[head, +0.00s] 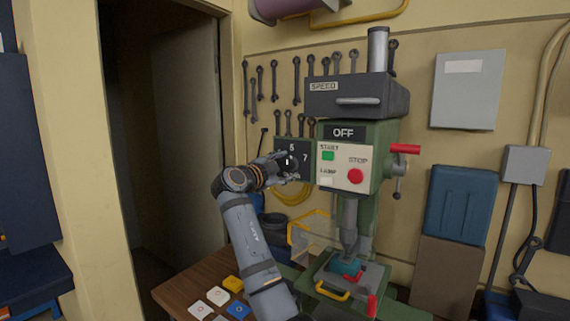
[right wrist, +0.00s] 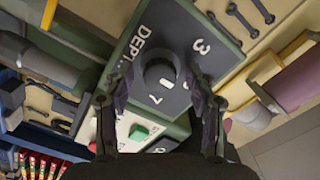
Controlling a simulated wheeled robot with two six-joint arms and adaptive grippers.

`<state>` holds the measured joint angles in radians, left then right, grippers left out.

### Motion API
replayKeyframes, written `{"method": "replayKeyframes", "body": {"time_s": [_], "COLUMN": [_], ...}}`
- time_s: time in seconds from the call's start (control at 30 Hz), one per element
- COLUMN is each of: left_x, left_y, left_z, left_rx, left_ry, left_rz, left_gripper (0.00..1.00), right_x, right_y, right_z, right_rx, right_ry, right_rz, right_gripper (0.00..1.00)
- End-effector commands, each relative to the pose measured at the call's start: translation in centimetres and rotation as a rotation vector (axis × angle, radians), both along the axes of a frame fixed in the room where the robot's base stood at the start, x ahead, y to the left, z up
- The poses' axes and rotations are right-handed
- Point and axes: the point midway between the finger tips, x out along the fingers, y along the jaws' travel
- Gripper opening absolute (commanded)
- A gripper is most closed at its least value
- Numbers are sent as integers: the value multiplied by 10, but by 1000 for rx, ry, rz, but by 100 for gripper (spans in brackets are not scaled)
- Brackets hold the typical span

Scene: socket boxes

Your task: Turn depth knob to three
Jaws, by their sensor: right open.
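The depth knob (right wrist: 160,74) is a dark round dial on a dark panel (right wrist: 142,45) marked "DEPTH", with a "3" and a "7" readable. A short white mark on the knob lies toward its lower right edge in the right wrist view. My right gripper (right wrist: 163,95) is open, with one finger on each side of the knob. I cannot tell whether the fingers touch it. In the head view my right gripper (head: 285,166) is in front of the panel on the left side of the green drill press (head: 385,135) and partly covers the dial. My left gripper is out of view.
Beside the panel is a white plate with a green START button (head: 328,155) and a red STOP button (head: 355,176). A red-tipped lever (head: 405,149) sticks out at right. A clear guard with a yellow frame (head: 310,232) is below. Wrenches hang behind.

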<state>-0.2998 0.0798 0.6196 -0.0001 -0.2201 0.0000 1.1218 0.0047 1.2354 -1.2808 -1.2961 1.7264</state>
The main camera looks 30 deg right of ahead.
Motion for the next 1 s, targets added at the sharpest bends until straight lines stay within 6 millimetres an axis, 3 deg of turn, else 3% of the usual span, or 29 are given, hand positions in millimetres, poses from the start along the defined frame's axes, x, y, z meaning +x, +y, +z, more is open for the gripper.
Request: {"method": "replayKeyframes", "body": {"time_s": [0.1, 0.5, 1.0], "left_x": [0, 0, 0], "left_y": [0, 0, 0], "left_z": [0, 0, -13], "left_rx": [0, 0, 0], "left_ry": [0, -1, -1], "left_rz": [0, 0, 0], "left_gripper": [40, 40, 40], "right_x": [0, 0, 0], "right_y": [0, 0, 1], "right_z": [0, 0, -3], "right_rx": [0, 0, -60], "right_ry": [0, 0, 146], "right_rz": [0, 0, 0], "right_gripper": [55, 1, 1]}}
